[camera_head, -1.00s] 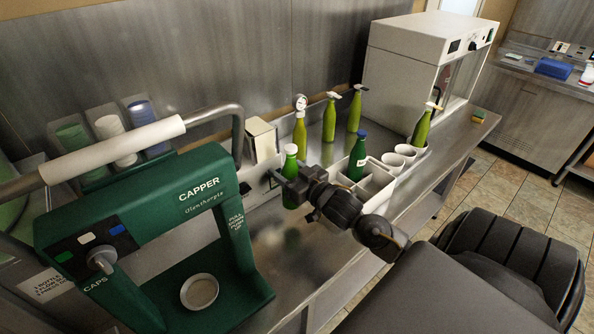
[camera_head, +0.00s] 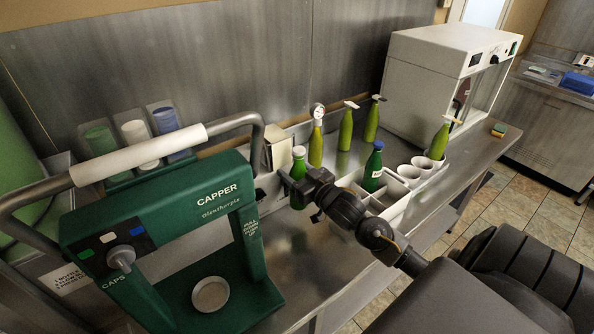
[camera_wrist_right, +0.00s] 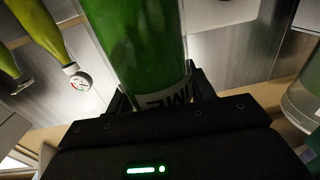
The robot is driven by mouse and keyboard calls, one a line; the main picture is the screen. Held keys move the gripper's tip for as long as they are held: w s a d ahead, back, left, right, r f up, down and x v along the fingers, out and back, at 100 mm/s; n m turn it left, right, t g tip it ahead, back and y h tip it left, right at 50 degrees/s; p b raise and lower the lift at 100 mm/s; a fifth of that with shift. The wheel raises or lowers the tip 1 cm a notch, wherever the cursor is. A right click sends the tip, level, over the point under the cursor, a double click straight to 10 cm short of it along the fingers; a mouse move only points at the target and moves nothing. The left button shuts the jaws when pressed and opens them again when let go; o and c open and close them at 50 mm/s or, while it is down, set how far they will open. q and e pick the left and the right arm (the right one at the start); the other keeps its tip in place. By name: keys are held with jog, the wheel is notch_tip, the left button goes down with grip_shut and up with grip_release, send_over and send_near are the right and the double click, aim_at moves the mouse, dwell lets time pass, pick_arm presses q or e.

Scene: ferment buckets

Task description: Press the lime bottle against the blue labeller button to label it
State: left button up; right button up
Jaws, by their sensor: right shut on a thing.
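The lime bottle (camera_head: 298,168) is green with a pale cap and stands upright in my right gripper (camera_head: 296,188). In the right wrist view the green bottle (camera_wrist_right: 138,45) fills the space between the fingers, and part of a white label reading "IME" shows low on it. The bottle is just in front and to the right of a beige box (camera_head: 278,148), which looks like the labeller. I cannot see its blue button, and I cannot tell whether bottle and box touch. My left gripper is not in view.
The green capper (camera_head: 215,205) with its lever stands at the left front. Several yellow-green bottles stand behind. A white machine (camera_head: 440,75) is at the back right.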

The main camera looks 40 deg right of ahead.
aim_at(302, 177)
jog(key=shift+w+r, duration=0.15)
jog(key=shift+w, duration=0.6)
dwell(0.4)
jog(key=shift+s+p, duration=1.15)
jog(key=shift+s, duration=1.35)
